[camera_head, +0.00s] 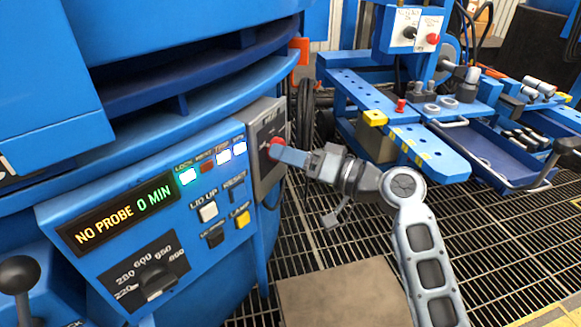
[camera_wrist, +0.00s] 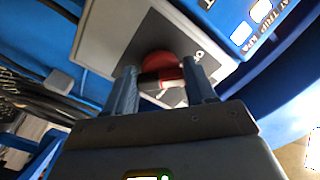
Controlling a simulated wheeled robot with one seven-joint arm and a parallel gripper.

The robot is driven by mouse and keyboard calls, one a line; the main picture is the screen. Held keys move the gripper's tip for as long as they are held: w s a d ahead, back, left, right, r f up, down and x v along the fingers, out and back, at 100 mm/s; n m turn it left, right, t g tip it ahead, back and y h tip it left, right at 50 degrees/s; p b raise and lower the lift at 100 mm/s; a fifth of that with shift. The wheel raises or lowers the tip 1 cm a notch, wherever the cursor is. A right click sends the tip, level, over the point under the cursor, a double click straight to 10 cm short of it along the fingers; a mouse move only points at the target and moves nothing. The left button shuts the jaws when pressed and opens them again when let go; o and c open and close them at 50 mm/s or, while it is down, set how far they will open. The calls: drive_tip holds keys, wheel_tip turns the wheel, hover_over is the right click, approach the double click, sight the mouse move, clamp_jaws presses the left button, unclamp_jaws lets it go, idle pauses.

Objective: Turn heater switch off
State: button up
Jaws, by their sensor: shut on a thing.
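The heater switch is a red rotary knob (camera_head: 275,148) on a grey switch box (camera_head: 267,184) at the right side of the blue control panel. The fingers hide part of the knob.
The control panel (camera_head: 150,205) holds a display reading "NO PROBE 0 MIN", lit buttons and a black temperature dial (camera_head: 157,281). A blue workbench (camera_head: 400,130) with tools stands at the right. Grating floor and a brown mat (camera_head: 340,295) lie below.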

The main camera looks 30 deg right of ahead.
drive_tip(key=shift+n+b, duration=0.35)
drive_tip(key=shift+n, duration=0.15)
drive_tip(key=o, duration=1)
drive_tip(key=shift+o, duration=0.2)
drive_tip(key=p+v, duration=0.1)
drive_tip(key=v, duration=0.6)
drive_tip(key=shift+s+d+p, duration=0.25)
drive_tip(key=shift+s+p, duration=0.05)
